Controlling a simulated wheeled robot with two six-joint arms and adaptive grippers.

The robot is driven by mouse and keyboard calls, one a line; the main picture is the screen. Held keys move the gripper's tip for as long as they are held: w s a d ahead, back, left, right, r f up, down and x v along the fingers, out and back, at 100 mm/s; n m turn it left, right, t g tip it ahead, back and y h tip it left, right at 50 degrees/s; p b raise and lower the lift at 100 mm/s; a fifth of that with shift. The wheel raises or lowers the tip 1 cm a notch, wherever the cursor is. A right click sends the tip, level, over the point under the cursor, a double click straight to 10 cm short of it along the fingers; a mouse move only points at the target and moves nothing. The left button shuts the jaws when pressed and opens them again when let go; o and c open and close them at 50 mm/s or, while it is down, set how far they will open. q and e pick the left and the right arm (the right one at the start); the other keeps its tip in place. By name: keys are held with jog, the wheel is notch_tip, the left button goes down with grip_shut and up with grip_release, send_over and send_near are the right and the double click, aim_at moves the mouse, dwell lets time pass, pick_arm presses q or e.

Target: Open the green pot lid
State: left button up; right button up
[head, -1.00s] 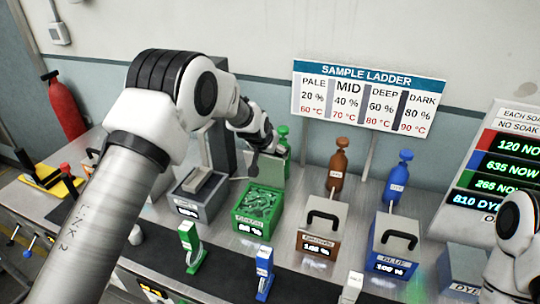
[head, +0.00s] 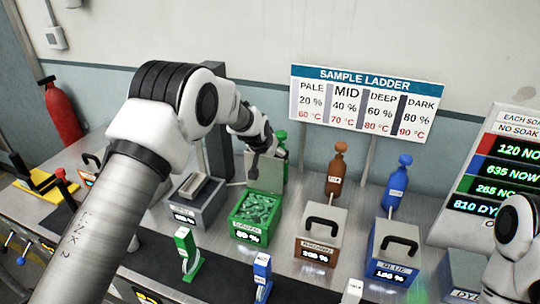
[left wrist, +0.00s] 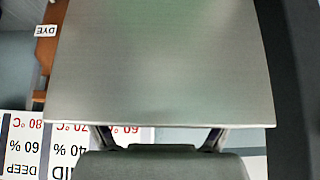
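The green pot (head: 254,217) stands on the bench in the head view, its top uncovered and green contents showing inside. Its lid (head: 271,172) is tipped up, roughly upright, at the pot's back edge. My left gripper (head: 262,150) is up at the raised lid. In the left wrist view a grey-green plate, apparently the lid (left wrist: 160,65), fills most of the picture and hides the fingertips, so its finger opening cannot be told. My right arm shows at the right edge of the head view, but its gripper is out of sight.
A grey pot (head: 197,207) stands left of the green pot. A brown pot (head: 319,240) and a blue pot (head: 393,260), both lidded with black handles, stand to the right. Brown (head: 337,172) and blue (head: 396,185) bottles stand behind them. A green clip-like object (head: 187,255) stands in front.

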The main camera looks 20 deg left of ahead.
dwell(0.3)
pick_arm(q)
jog(key=v, duration=1.2)
